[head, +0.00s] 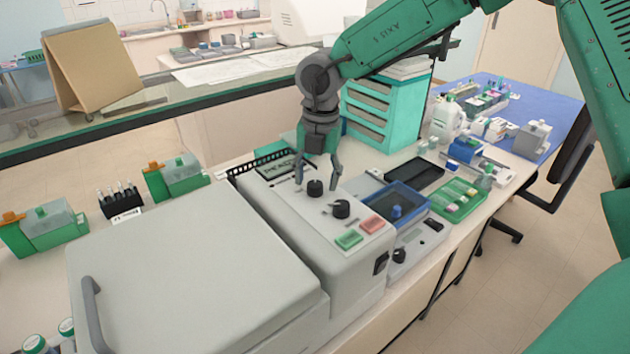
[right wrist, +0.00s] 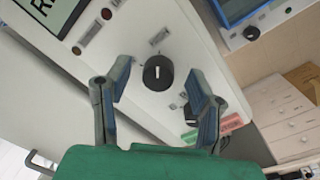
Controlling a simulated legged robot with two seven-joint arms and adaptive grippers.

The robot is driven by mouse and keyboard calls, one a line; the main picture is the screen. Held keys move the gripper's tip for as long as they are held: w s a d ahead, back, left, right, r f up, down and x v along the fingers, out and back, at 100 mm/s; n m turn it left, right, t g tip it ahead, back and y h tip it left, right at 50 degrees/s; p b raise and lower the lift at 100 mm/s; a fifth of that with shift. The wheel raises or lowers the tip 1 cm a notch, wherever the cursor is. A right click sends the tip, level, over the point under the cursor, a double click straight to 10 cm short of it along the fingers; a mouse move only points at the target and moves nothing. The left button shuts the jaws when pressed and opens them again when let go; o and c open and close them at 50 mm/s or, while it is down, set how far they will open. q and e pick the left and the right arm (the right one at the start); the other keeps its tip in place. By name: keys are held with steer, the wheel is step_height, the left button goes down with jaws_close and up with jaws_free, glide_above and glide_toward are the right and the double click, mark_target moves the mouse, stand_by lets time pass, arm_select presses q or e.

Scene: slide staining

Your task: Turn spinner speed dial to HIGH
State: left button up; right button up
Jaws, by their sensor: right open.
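The spinner (head: 200,270) is a large grey machine with a sloped control panel at its right end. Two black dials stand on the panel: a farther dial (head: 315,188) and a nearer dial (head: 341,209). Their labels are too small to read. My right gripper (head: 318,184) is open and points down at the farther dial, with one finger on each side. In the right wrist view, this dial (right wrist: 158,73) has a white pointer mark and lies between the spread fingers (right wrist: 160,78), with gaps on both sides. The nearer dial (right wrist: 190,116) is partly hidden by a finger. My left gripper is out of view.
A green button (head: 349,240) and a red button (head: 372,225) sit near the dials. A display (head: 283,168) is behind them. A blue-framed device (head: 397,203) and a green tray (head: 458,200) stand to the right; a teal drawer cabinet (head: 385,115) stands behind.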

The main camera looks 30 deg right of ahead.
mark_target(319, 182)
step_height(319, 182, up, 11)
steer(key=shift+d+f, duration=0.2)
stand_by(0.6)
